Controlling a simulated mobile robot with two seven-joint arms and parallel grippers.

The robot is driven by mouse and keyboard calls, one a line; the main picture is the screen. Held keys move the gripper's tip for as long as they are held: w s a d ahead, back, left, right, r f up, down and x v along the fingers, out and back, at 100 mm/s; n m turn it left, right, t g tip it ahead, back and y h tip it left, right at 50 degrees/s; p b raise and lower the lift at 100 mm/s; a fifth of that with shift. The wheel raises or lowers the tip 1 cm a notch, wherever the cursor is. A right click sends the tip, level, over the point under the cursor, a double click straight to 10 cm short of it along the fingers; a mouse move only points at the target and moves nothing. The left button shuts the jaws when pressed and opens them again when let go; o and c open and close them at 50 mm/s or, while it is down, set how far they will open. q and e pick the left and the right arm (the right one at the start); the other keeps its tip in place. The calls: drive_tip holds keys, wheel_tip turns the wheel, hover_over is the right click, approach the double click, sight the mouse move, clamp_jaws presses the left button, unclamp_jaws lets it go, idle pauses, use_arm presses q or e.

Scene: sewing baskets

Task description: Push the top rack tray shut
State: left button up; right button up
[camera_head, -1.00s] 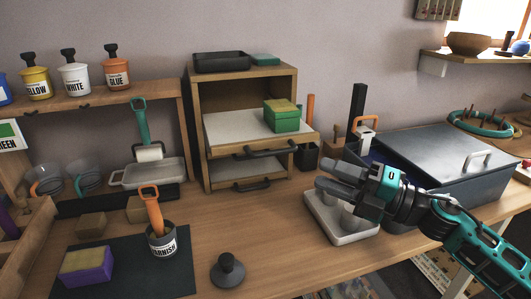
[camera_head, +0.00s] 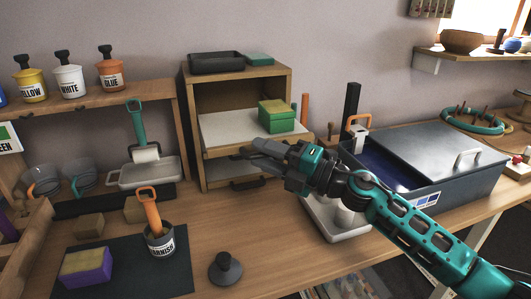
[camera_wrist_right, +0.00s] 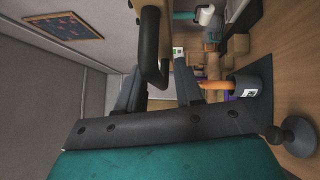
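The top rack tray (camera_head: 222,128) is a pale board with a wooden front, pulled partway out of the wooden rack (camera_head: 187,110). A green box (camera_head: 277,121) with a yellowish top sits on its right side. My right gripper (camera_head: 258,153) is at the tray's front and hides most of its dark handle. In the right wrist view, the handle (camera_wrist_right: 151,45) reaches between the spread fingers of my right gripper (camera_wrist_right: 160,86). The fingers look open; I cannot tell whether they touch the handle. My left gripper is not in view.
A lower tray with a dark handle (camera_head: 248,184) sits below. A black tray (camera_head: 215,63) lies on top of the rack. A large grey-lidded bin (camera_head: 440,150) and a pale tray (camera_head: 335,230) are at right. A varnish pot (camera_head: 160,243) and dark knob (camera_head: 225,270) stand in front.

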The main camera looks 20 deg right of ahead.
clamp_jaws()
idle(0.3)
idle(0.4)
